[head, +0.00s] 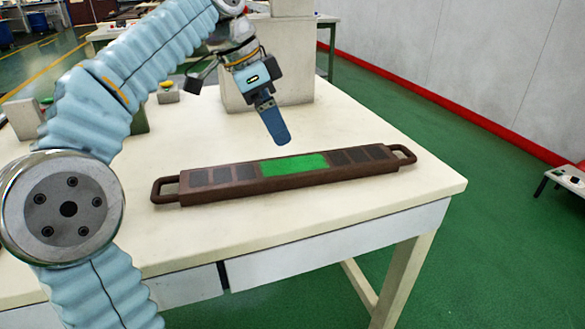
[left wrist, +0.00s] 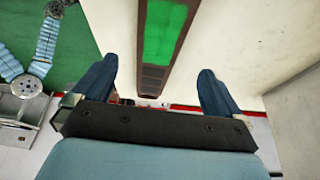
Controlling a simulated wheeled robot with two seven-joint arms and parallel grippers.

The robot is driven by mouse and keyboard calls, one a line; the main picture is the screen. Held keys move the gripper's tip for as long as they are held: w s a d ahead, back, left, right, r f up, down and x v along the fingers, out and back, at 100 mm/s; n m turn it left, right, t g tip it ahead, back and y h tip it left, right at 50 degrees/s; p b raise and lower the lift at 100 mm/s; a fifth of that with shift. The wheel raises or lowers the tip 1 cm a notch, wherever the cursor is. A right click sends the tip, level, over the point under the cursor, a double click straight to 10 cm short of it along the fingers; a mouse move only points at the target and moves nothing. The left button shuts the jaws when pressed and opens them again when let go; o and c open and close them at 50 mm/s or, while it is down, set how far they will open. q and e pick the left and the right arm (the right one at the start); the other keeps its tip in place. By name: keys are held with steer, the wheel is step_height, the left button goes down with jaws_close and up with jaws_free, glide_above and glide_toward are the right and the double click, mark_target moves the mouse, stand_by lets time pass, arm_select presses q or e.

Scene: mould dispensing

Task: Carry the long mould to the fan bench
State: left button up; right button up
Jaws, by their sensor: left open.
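The long mould (head: 215,191) is a dark brown bar with a green middle, dark square cells on both sides and a loop handle at each end. It lies flat along the front of the pale table. My left gripper (head: 274,122) hangs above and behind its middle, fingers pointing down, apart from it. In the left wrist view the gripper (left wrist: 153,82) is open and empty, its two blue fingers wide apart, with the mould (left wrist: 152,78) and its green patch seen beyond them. My right gripper is not seen. Which bench is the fan bench, I cannot tell.
The pale table (head: 400,212) has clear room around the mould. A grey block (head: 300,90) stands behind my gripper, and a small yellow-topped item (head: 168,93) to the left. A low bench (head: 568,180) is at the right edge. Green floor lies open to the right.

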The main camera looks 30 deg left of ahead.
arm_select(q)
glide_above(293, 165)
steer(key=s+a, duration=0.1)
step_height(293, 165, down, 5)
steer(key=shift+s+a+f+b, duration=0.1)
steer(key=shift+s+a+b, duration=0.05)
steer(key=shift+b, duration=0.25)
steer(key=x, duration=0.5)
steer(key=shift+s+a+f+b, duration=0.2)
steer(key=shift+b, duration=0.2)
steer(key=shift+c, duration=0.5)
steer(key=shift+r, duration=0.15)
steer(key=c, duration=1.7)
